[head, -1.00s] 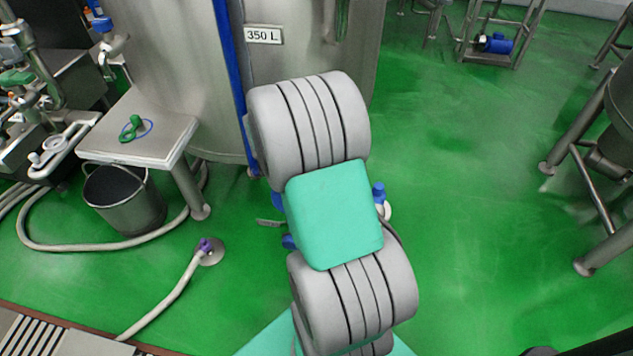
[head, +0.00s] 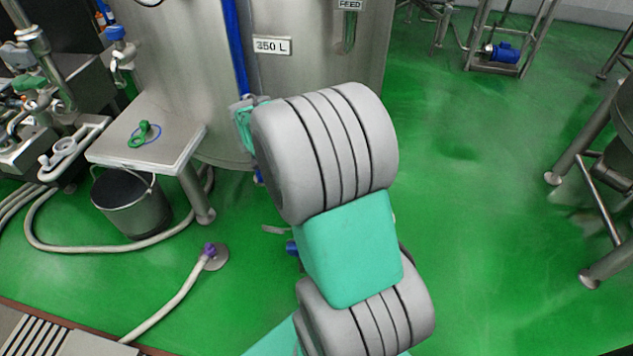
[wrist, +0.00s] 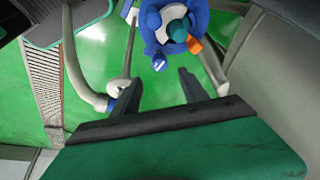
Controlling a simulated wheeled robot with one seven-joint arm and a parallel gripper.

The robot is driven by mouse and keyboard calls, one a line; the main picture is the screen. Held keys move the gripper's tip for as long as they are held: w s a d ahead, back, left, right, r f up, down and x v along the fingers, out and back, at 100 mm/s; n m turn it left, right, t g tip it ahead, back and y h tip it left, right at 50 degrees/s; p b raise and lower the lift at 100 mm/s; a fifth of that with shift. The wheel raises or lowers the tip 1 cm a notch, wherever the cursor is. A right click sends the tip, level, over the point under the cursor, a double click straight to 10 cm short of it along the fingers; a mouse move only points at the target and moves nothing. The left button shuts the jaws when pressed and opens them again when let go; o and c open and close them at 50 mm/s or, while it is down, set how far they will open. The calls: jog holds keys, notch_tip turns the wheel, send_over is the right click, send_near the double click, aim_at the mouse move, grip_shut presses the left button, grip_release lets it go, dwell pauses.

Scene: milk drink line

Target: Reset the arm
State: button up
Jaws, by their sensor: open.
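My gripper shows in the wrist view (wrist: 160,90). Its two dark fingers stand apart, with green floor (wrist: 160,98) visible between them and nothing held. In the head view my arm of grey ribbed joints and teal links fills the middle. It stands in front of the steel tank marked 350 L (head: 320,62). A small grey and teal part of my arm shows at the left of the upper joint. The gripper's fingers are hidden in the head view.
A steel table (head: 165,155) holds a green fitting (head: 140,135); a bucket (head: 135,205) stands below. A hose (head: 165,308) lies on the floor. A blue object with an orange part (wrist: 175,25) is beyond my fingers. Open floor (head: 480,200) lies right.

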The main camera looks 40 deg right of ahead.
jog(key=s+a+r+n+t+y+p, duration=0.2)
jog(key=a+r+n+p, duration=0.4)
jog(key=a+r+n, duration=0.4)
jog(key=s+a+r+n+t+y+p, duration=0.1)
jog(key=a+r+n+p, duration=0.6)
jog(key=a, duration=0.7)
notch_tip(320, 180, up, 4)
jog(key=s+n+y, duration=0.1)
jog(key=s+n, duration=0.1)
jog(key=shift+s+r+n+t+y, duration=0.2)
jog(key=shift+s+n+t+y, duration=0.1)
jog(key=shift+s+n+t, duration=0.1)
